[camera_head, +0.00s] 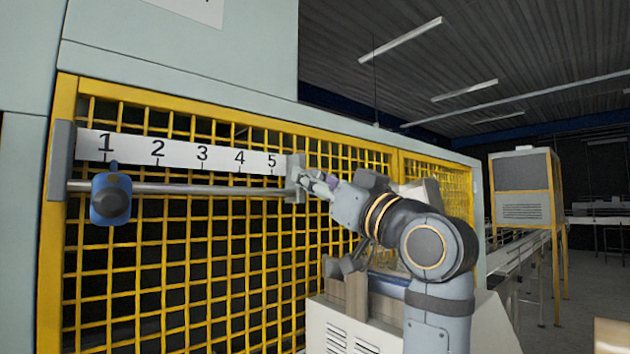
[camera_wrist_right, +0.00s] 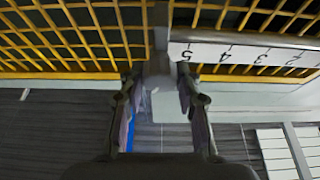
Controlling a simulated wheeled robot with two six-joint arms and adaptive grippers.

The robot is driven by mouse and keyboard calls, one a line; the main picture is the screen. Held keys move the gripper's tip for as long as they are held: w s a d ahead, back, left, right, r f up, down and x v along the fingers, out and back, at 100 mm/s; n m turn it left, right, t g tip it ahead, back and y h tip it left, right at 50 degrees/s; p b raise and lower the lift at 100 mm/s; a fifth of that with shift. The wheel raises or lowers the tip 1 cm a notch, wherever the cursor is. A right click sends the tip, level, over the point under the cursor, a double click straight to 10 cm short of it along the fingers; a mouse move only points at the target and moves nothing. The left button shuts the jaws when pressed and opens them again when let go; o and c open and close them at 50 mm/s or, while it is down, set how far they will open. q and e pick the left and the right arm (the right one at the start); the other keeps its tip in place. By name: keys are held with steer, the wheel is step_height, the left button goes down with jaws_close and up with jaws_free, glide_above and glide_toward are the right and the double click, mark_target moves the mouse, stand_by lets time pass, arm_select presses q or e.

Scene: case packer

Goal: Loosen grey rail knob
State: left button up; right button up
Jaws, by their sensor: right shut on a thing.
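A number plate (camera_head: 180,153) marked 1 to 5 sits above a grey rail (camera_head: 200,189) on a yellow mesh guard. A blue slider (camera_head: 110,197) with a dark round knob hangs on the rail under 1. My right gripper (camera_head: 318,183) is at the rail's right end, just right of 5, beside a grey bracket (camera_head: 295,178). My left gripper is not in view.
Yellow mesh (camera_head: 200,250) fills the guard behind the rail. A white cabinet (camera_head: 345,335) stands below my right arm. A conveyor (camera_head: 515,255) and a grey machine box (camera_head: 525,185) are at the right. The space before the rail's middle is clear.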

steer(key=shift+f, duration=0.15)
steer(key=shift+m+b, duration=0.35)
steer(key=shift+m, duration=0.15)
steer(key=shift+a+f+m+t+h+b, duration=0.1)
steer(key=shift+m+t+h+b, duration=0.3)
steer(key=shift+m+h, duration=0.4)
steer(key=m, duration=0.2)
steer(key=m+h, duration=0.1)
steer(key=shift+w+m+t+h, duration=0.1)
steer(key=shift+m+t+h, duration=0.2)
steer(key=shift+m+t, duration=0.1)
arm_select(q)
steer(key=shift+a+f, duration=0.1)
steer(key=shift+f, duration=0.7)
